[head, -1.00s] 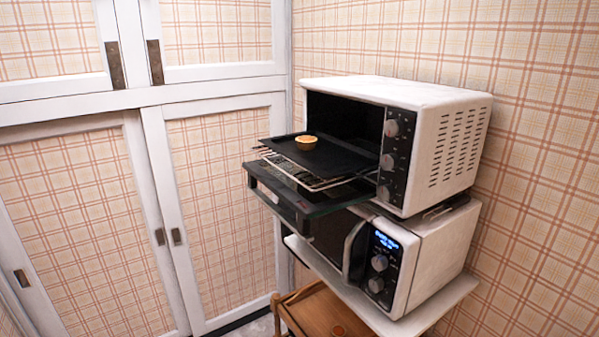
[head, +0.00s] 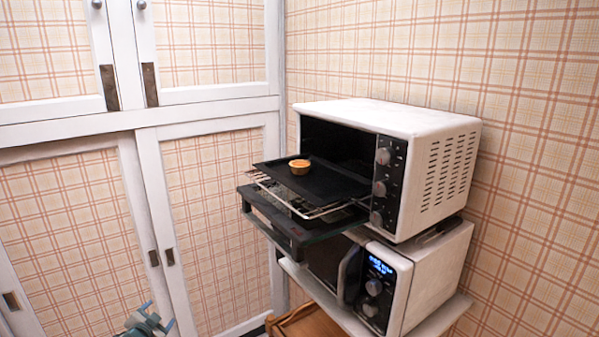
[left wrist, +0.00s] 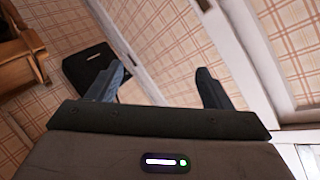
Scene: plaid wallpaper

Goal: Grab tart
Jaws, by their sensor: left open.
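A small golden tart (head: 299,167) sits on a black baking tray (head: 330,186). The tray rests on a wire rack pulled out of the open white toaster oven (head: 440,122). My left gripper (head: 150,318) shows at the bottom left edge of the head view, low and far from the tart, in front of the cupboard. In the left wrist view its two fingers (left wrist: 158,85) are spread apart with nothing between them. The tart is not in the left wrist view. My right gripper is not in view.
The oven door (head: 285,228) is folded down under the rack. A microwave (head: 425,275) stands below the oven on a white shelf. A wooden piece (head: 305,322) is beneath. White cupboards with plaid panels (head: 215,205) stand at left. The space before the oven looks free.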

